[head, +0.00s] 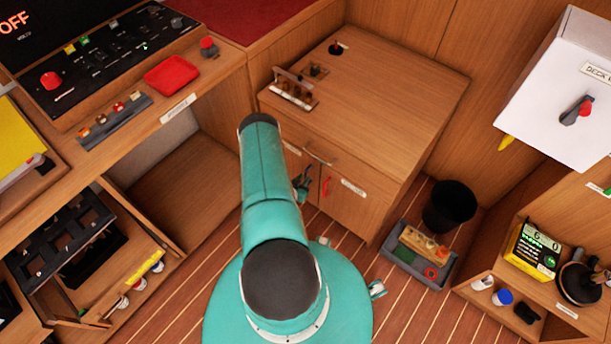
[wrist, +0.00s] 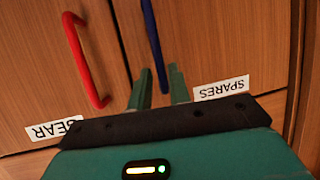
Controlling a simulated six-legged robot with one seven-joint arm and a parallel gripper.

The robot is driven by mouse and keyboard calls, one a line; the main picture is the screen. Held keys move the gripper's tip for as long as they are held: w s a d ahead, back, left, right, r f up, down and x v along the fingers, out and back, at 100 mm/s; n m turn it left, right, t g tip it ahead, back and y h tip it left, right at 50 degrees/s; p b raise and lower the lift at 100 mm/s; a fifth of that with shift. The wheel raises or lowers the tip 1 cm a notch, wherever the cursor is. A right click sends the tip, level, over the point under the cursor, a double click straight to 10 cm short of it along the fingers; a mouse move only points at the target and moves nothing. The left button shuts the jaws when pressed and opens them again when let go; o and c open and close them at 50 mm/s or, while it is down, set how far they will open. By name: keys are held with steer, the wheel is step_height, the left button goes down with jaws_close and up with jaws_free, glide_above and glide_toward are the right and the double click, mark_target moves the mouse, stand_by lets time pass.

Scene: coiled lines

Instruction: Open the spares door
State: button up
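The spares door (wrist: 215,45) is a wooden cabinet door with a white SPARES label (wrist: 221,88). It looks shut, level with its neighbour across a dark seam. Its blue bar handle (wrist: 151,35) runs down between my fingers in the wrist view. My gripper (wrist: 161,85) is open, with a green finger on each side of the handle's end. I cannot tell whether either finger touches it. In the head view my gripper (head: 302,184) is at the cabinet front, mostly hidden behind my arm, which also hides the spares door.
The neighbouring door (head: 346,206) has a red handle (wrist: 85,60), close to my gripper. A drawer handle (head: 318,155) is above. A grey tray (head: 418,264) and a black bin (head: 450,207) stand on the floor to the right. An open shelf (head: 185,185) is at left.

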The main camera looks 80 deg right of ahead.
mark_target(306, 175)
steer(key=shift+x, duration=1.7)
jaws_close()
steer(key=shift+a, duration=0.1)
